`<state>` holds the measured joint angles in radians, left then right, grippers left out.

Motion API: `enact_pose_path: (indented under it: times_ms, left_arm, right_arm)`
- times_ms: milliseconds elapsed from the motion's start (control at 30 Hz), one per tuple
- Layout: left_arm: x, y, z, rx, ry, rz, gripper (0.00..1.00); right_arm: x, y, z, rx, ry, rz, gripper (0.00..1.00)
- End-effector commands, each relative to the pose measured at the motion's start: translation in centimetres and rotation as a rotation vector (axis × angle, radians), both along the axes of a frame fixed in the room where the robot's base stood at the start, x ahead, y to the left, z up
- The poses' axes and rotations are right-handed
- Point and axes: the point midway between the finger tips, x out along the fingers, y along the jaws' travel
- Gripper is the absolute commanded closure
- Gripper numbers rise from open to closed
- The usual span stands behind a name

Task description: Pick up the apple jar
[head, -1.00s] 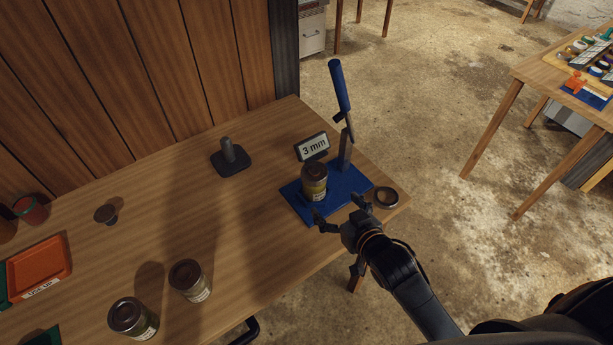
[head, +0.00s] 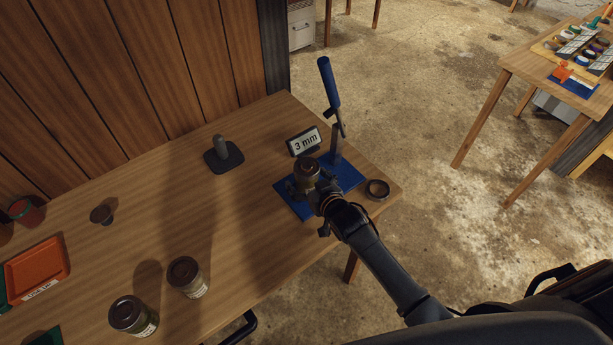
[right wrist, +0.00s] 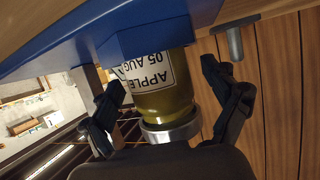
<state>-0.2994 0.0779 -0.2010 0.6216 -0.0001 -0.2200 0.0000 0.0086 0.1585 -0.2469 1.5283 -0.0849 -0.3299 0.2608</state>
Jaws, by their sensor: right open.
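The apple jar (head: 306,169), with a dark lid, stands upright on the blue base (head: 291,206) of a lever device at the table's right end. In the right wrist view the jar (right wrist: 166,103) shows inverted, with a label reading "APPLE 05 AUG" and a metal-rimmed lid. My right gripper (head: 308,184) is open around it. In the wrist view a finger of the gripper (right wrist: 164,76) stands on each side of the jar, with gaps visible. Contact cannot be told from the head view. My left gripper is not in view.
A dark ring (head: 377,189) lies at the right edge. Two other jars (head: 186,277) (head: 132,316) and an orange tray (head: 37,270) are left. The table's middle is clear.

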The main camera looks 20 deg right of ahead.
Motion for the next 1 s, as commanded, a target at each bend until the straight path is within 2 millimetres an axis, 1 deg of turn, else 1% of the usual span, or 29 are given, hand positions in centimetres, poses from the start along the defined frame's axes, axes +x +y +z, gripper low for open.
enact_pose_path:
  times_ms: [33,133,367,467,500,567,600,667,700,767,1000]
  left_arm:
    - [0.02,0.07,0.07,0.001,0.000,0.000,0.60]
    - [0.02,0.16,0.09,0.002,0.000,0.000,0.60]
    - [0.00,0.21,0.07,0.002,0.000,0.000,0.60]
    - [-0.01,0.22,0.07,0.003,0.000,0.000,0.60]
    - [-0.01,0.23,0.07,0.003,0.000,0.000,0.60]
    - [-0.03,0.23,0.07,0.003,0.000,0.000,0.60]
    - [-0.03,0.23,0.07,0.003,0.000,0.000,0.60]
    - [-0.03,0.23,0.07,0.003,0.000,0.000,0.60]
    - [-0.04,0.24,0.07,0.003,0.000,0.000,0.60]
    - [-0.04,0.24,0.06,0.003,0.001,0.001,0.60]
    - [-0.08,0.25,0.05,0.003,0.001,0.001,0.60]
  right_arm:
    - [0.41,0.07,-0.16,0.000,0.001,0.000,0.12]
    - [0.83,0.15,-0.35,0.000,0.001,0.000,0.12]
    - [0.86,0.16,-0.42,0.000,0.001,0.000,0.12]
    - [0.85,0.16,-0.41,0.000,0.001,0.000,0.31]
    - [0.85,0.15,-0.42,0.000,0.001,0.000,0.39]
    - [0.85,0.15,-0.41,0.000,0.001,0.000,0.51]
    - [0.84,0.15,-0.42,0.000,0.001,0.000,0.59]
    - [0.84,0.15,-0.42,0.000,0.001,0.000,0.72]
    - [0.84,0.15,-0.42,0.000,0.001,0.000,0.80]
    - [0.84,0.15,-0.43,0.000,0.001,0.000,0.90]
    - [0.91,0.16,-0.22,0.000,-0.003,0.000,0.90]
